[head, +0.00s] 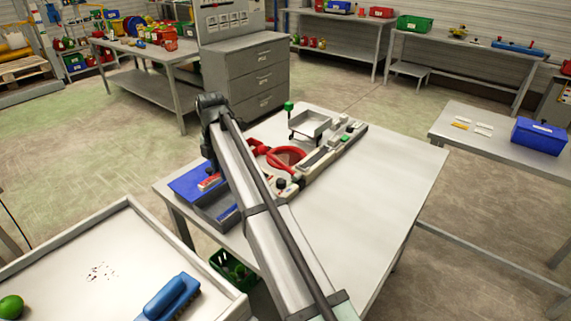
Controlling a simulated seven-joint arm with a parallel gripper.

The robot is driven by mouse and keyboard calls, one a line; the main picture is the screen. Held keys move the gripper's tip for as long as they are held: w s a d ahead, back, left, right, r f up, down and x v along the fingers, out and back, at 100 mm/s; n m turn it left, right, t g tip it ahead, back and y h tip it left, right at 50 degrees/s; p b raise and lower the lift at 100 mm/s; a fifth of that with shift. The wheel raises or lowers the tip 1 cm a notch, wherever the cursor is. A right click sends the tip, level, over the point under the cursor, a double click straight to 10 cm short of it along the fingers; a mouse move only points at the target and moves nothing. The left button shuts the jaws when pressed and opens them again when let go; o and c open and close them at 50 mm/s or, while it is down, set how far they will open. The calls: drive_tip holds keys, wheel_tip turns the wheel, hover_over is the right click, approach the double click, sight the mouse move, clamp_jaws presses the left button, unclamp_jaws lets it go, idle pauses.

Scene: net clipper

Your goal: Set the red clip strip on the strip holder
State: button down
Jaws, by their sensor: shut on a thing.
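My gripper (209,167) hangs down from the wrist at the left of the machine, partly hidden by my own arm. It is shut on a small red and pale piece, which looks like the red clip strip (209,183). The strip is low over the blue bin (187,187) at the table's left corner; I cannot tell whether it touches the bin. The white machine (316,166) on the table has a red ring, dark knobs and green parts. I cannot pick out the strip holder for certain; my arm covers part of that area.
The right side of the grey table (385,190) is clear. A small raised tray (309,124) and a green knob (288,106) stand at the machine's back. In front, a white-topped bench (95,250) holds a blue brush (172,297). A green crate (232,270) sits under the table.

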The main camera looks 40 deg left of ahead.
drive_tip(key=w+d+r+m, duration=0.1)
drive_tip(key=w+d, duration=0.3)
drive_tip(key=w, duration=0.5)
drive_tip(key=w+d+r+m, duration=0.15)
drive_tip(key=w+d, duration=0.25)
drive_tip(key=w, duration=0.5)
drive_tip(key=w+d+r+m, duration=0.1)
drive_tip(key=w+d, duration=0.4)
drive_tip(key=w, duration=0.4)
drive_tip(key=r, duration=0.1)
hover_over(314, 159)
drive_tip(key=shift+w+f+n, duration=0.1)
drive_tip(key=shift+f+n, duration=0.8)
drive_tip(key=shift+f, duration=1.5)
drive_tip(key=shift+w+f+n, duration=0.1)
drive_tip(key=shift+f+n, duration=0.75)
drive_tip(key=shift+f, duration=1.55)
drive_tip(key=shift+f, duration=0.1)
drive_tip(key=c, duration=0.9)
unclamp_jaws()
wheel_tip(314, 159, up, 12)
drive_tip(key=shift+s+r, duration=0.1)
drive_tip(key=shift+r, duration=0.05)
